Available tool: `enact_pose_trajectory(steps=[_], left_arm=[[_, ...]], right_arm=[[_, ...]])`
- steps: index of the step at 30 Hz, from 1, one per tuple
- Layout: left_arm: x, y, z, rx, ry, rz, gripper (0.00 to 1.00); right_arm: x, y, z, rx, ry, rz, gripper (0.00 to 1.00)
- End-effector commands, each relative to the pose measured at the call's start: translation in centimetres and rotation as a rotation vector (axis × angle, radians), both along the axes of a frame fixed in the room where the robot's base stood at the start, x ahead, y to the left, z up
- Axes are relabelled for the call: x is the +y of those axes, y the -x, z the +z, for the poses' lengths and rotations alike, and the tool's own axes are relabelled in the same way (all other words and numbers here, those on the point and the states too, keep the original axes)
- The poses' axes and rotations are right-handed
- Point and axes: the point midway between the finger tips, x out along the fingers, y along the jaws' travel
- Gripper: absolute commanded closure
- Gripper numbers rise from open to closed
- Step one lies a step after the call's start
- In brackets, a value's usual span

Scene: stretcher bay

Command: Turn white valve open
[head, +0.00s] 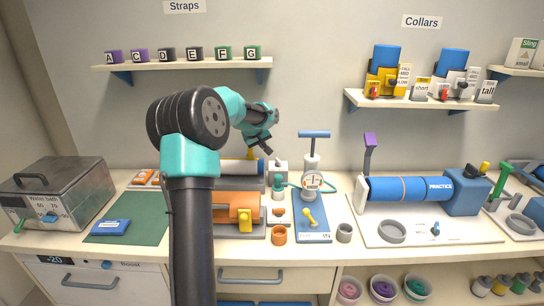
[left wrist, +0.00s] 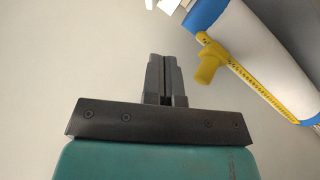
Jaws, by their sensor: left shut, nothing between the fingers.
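I cannot tell for certain which part is the white valve. A blue board (head: 312,236) in the head view carries a hand pump with a round gauge (head: 312,181) and a yellow lever (head: 310,217). My right gripper is not in view.
A blue PRACTICE cylinder (head: 410,189) lies on a white board to the right. A metal water bath (head: 66,196) stands at the left, beside a green mat (head: 125,219). My left arm hides part of the orange items (head: 240,200). Shelves (head: 185,65) are on the wall.

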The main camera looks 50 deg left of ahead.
Motion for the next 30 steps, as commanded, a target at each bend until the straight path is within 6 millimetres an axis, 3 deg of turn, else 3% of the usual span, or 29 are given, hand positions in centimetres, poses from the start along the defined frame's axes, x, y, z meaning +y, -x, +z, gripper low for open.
enact_pose_trajectory(steps=[17,30], left_arm=[[-0.1,-0.6,-0.8,-0.004,0.012,0.011,1.0],[1.2,-4.3,-6.0,-0.004,0.012,0.011,1.0]], right_arm=[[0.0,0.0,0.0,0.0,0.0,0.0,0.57],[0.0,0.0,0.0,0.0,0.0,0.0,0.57]])
